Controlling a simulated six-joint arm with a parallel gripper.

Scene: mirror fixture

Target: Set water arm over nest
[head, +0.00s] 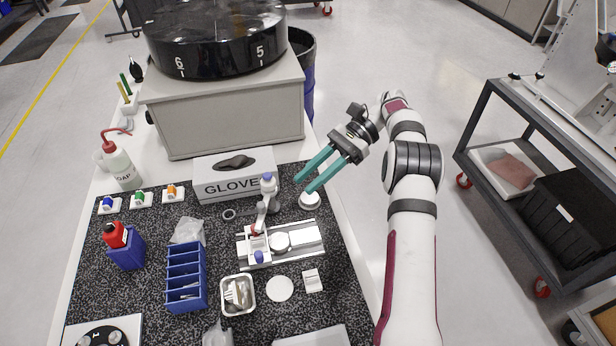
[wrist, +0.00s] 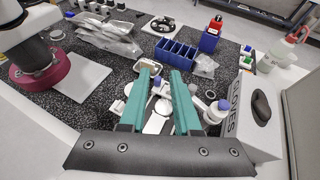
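The fixture is a pale metal plate (head: 307,236) on the speckled mat, with a round grey disc (head: 280,242) that looks like the nest. A white arm-like part with a blue cap (head: 267,188), probably the water arm, stands at its back left; I cannot tell whether it reaches over the disc. A blue-capped white part (wrist: 221,108) shows right of my fingers in the wrist view. My gripper (head: 304,185) has two teal fingers, apart and empty, in the air above and right of the fixture. In the wrist view the fingers (wrist: 161,76) partly hide the fixture.
A GLOVES box (head: 235,175) stands behind the fixture, with a grey cabinet behind it. A blue divided rack (head: 186,278), a small metal tray (head: 238,295) and a white round pad (head: 279,288) lie left and in front. A soap bottle (head: 120,165) stands far left.

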